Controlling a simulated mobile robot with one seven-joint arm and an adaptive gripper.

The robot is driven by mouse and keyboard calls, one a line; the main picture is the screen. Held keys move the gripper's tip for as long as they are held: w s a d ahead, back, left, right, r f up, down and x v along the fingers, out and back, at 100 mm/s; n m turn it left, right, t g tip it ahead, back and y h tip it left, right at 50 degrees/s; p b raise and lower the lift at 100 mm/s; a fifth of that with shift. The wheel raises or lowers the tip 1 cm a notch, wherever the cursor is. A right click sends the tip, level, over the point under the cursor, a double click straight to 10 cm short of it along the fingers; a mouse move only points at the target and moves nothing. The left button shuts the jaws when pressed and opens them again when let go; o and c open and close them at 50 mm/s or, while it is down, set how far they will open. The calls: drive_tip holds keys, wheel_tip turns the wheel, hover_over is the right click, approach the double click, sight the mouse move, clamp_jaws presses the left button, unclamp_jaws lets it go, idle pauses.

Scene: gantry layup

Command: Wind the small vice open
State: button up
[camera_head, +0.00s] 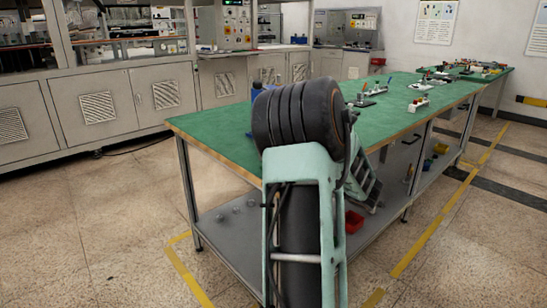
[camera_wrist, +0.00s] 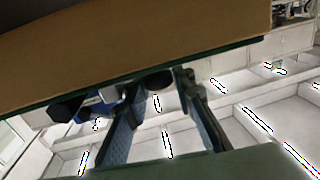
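A blue thing (camera_head: 257,87), which may be the small vice, stands at the near left end of the green-topped bench (camera_head: 210,125), mostly hidden behind my arm. In the wrist view, blue and black parts (camera_wrist: 98,103) show just below the bench edge in the picture, perhaps the same vice. My gripper (camera_wrist: 158,84) shows there with its two fingers apart. A dark rounded part (camera_wrist: 157,80) shows around the fingertips; I cannot tell whether the fingers touch it. The vice's jaws and handle cannot be made out. My gripper is hidden in the head view.
The bench's wooden edge (camera_wrist: 140,55) runs close across the wrist view. Small fixtures (camera_head: 371,90) and a red-and-white item (camera_head: 419,104) stand farther along the bench. A red bin (camera_head: 354,221) is on the lower shelf. Grey cabinets (camera_head: 120,105) line the back. Floor is clear at left.

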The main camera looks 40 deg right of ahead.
drive_tip(key=shift+o, duration=1.3)
drive_tip(key=shift+w+a, duration=0.15)
drive_tip(key=shift+w, duration=0.1)
drive_tip(key=shift+o, duration=0.5)
drive_tip(key=shift+s, duration=0.1)
drive_tip(key=shift+s+f, duration=0.1)
drive_tip(key=shift+s+d, duration=0.3)
drive_tip(key=shift+s, duration=1)
drive_tip(key=shift+s+d, duration=0.3)
drive_tip(key=shift+s, duration=0.95)
drive_tip(key=shift+s+d, duration=0.3)
drive_tip(key=shift+s, duration=1)
